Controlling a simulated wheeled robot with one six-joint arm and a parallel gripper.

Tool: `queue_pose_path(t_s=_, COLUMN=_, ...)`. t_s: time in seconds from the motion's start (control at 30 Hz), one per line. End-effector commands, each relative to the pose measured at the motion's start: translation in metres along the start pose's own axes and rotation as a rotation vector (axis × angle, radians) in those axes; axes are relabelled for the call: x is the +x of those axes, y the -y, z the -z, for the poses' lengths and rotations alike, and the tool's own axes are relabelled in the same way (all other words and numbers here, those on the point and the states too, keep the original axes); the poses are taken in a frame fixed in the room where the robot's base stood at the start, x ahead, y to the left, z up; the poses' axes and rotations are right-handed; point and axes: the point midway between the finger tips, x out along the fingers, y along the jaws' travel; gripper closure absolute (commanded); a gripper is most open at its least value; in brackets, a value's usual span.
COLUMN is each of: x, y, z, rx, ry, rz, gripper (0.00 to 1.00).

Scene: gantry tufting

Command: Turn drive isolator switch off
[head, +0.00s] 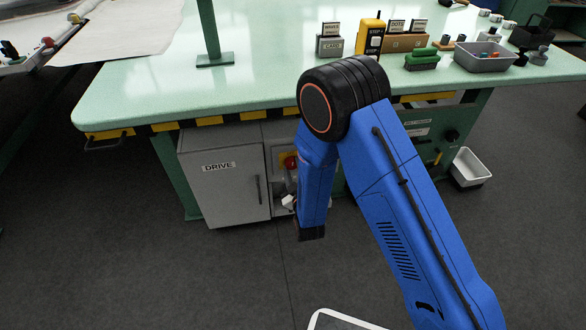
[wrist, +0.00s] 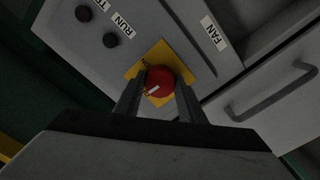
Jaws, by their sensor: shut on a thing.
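The drive isolator switch is a red round knob on a yellow plate. In the wrist view the red knob (wrist: 160,82) sits between the two fingers of my gripper (wrist: 160,95), which is shut on it. A pale pointer mark on the knob lies at a slant. The yellow plate (wrist: 150,62) shows around the knob, turned at an angle in this view. In the head view the red knob (head: 290,162) shows beside my blue arm, on the cabinet panel under the table. My fingertips are mostly hidden behind the arm there.
A grey cabinet door labelled DRIVE (head: 222,180) is closed left of the switch. The green table (head: 150,90) overhangs the panel. A white bin (head: 469,168) stands on the right.

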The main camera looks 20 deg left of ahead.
Motion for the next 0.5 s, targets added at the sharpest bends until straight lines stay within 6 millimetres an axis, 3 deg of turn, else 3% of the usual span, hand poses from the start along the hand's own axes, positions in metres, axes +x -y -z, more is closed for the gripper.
queue_pose_path(t_s=0.5, x=-0.0006, y=0.0004, z=-0.0003, rx=-0.109, ry=0.001, rz=0.002, gripper=0.86)
